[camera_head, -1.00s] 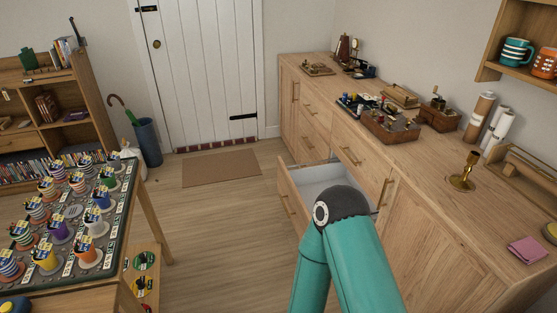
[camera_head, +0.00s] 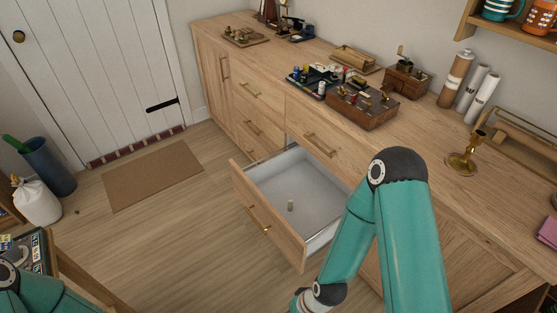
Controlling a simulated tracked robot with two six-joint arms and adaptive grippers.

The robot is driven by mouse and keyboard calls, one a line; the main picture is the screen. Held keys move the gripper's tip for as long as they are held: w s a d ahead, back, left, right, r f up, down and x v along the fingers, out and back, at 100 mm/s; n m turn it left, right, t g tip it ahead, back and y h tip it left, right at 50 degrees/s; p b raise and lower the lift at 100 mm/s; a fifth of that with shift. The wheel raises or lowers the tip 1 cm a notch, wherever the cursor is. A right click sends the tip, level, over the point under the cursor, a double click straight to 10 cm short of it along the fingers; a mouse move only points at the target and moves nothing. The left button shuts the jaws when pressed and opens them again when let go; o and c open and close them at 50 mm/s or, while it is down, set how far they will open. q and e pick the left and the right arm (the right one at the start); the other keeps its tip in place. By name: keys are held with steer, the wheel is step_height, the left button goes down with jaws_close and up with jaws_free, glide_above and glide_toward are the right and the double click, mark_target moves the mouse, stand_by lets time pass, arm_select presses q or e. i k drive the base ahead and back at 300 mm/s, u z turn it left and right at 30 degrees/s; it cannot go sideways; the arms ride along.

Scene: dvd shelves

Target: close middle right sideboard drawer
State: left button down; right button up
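The open drawer (camera_head: 253,211) is pulled well out of the wooden sideboard (camera_head: 215,60), below a shut drawer (camera_head: 318,143) with a bar handle. My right arm, teal with dark joints, stands in front of the sideboard and hides the drawer's right rear part. Its gripper is not visible. Part of my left arm shows at the bottom left corner, its gripper out of view.
A game table (camera_head: 40,250) is at lower left, near a white sack (camera_head: 37,201) and blue umbrella stand (camera_head: 48,167). A doormat (camera_head: 153,175) lies by the white door. The floor before the drawer is clear. A wooden box (camera_head: 362,106) and brass candlestick (camera_head: 466,155) stand on the sideboard top.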

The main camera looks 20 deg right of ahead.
mark_target(319, 197)
steer(key=z, duration=0.4)
steer(key=i, duration=0.9)
steer(key=z, duration=0.7)
